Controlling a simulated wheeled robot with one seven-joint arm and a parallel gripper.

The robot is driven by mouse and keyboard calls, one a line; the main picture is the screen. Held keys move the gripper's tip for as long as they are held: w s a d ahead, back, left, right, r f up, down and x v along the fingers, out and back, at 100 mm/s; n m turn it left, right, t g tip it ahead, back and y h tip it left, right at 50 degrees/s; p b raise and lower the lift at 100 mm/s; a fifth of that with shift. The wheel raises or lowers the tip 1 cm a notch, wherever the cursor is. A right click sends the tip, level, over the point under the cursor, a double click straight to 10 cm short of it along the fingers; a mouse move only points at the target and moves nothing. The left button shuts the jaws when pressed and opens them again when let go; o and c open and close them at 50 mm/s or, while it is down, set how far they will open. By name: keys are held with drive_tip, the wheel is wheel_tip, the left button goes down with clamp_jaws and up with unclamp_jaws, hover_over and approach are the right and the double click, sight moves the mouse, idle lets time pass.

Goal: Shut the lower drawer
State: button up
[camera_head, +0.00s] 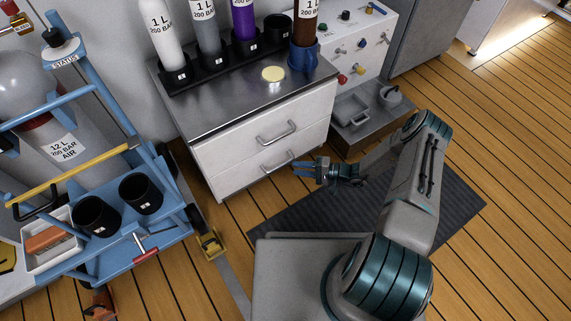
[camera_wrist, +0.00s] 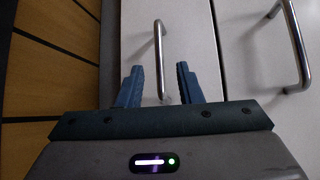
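The lower drawer (camera_head: 232,175) is the white lower front of the cabinet, with a curved metal handle (camera_head: 277,165). I cannot tell how far it stands out from the cabinet. My gripper (camera_head: 296,168) is just to the right of this handle in the head view, its blue fingers pointing at the drawer front. In the wrist view my gripper (camera_wrist: 160,84) is open and empty. The lower drawer (camera_wrist: 190,35) fills the middle there, and its handle (camera_wrist: 158,45) appears between and beyond the fingertips, apart from them.
The upper drawer (camera_head: 225,148) has its own handle (camera_head: 277,132), which also shows at the right of the wrist view (camera_wrist: 299,50). A blue cart (camera_head: 120,250) stands left. A low grey stand (camera_head: 370,125) is right of the cabinet. A dark mat (camera_head: 455,205) lies on the floor.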

drive_tip(key=shift+p+v, duration=0.4)
drive_tip(key=shift+v, duration=1.9)
wheel_tip(320, 180, up, 48)
drive_tip(key=s+d+n+g+h+p, duration=0.25)
drive_tip(key=n+g+h+p, duration=0.5)
drive_tip(key=p, duration=1.15)
drive_tip(key=s+d+r+m+t+h+p, duration=0.1)
drive_tip(key=s+r+p, duration=0.5)
drive_tip(key=r, duration=0.6)
drive_tip(key=s+d+r+m+t+h+p, duration=0.1)
drive_tip(key=s+r+t+h+p, duration=0.3)
drive_tip(key=r, duration=0.8)
drive_tip(key=s+d+r+m+t+h+p, duration=0.1)
drive_tip(key=s+r+m+t+h+p, duration=0.1)
drive_tip(key=s+r+p, duration=0.5)
wheel_tip(320, 180, up, 6)
drive_tip(key=shift+s+d+r+h+p, duration=0.15)
drive_tip(key=shift+s+h+p, duration=0.3)
drive_tip(key=shift+h, duration=0.4)
drive_tip(key=shift+w+t, duration=0.1)
drive_tip(key=shift+t, duration=0.15)
